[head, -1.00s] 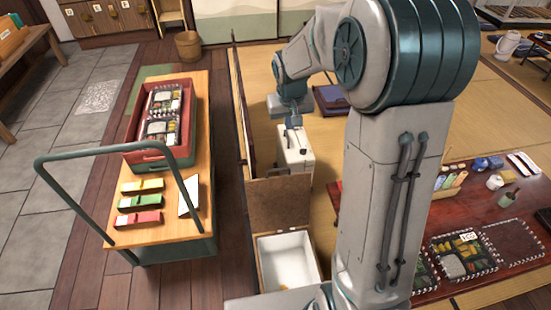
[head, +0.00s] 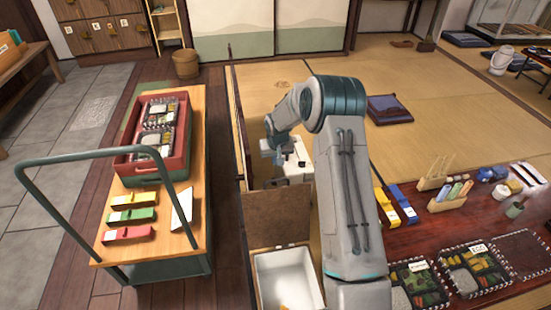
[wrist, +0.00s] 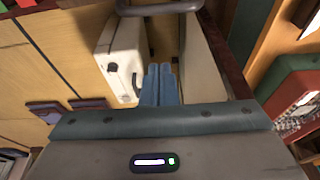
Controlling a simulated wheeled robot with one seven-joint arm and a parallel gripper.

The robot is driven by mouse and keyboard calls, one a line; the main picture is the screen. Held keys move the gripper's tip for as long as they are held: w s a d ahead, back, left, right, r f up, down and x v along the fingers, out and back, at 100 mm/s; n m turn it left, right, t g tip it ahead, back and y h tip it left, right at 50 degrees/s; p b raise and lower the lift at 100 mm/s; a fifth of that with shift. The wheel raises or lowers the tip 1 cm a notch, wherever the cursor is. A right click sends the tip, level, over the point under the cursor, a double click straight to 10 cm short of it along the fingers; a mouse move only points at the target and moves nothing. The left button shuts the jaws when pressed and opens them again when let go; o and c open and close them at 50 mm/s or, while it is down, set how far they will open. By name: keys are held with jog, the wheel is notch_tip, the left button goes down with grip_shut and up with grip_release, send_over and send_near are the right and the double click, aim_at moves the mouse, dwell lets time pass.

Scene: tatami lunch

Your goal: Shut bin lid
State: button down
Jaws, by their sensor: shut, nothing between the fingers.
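The bin (head: 262,285) stands on the floor at the bottom centre of the head view, open, with a white inside. Its brown lid (head: 277,215) stands upright at the bin's far edge.
A white case (head: 299,158) stands close beside my gripper, also left of the fingers in the wrist view (wrist: 118,62). A wooden-topped cart (head: 190,120) is to the left, a low red-brown table (head: 420,232) to the right. Open tatami lies behind.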

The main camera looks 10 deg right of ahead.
jog(key=f, duration=0.1)
jog(key=s+f, duration=0.1)
jog(key=f, duration=0.1)
jog(key=s+f, duration=0.1)
jog(key=f, duration=0.1)
jog(key=shift+s+b, duration=0.25)
jog(key=shift+b, duration=0.1)
dwell(0.3)
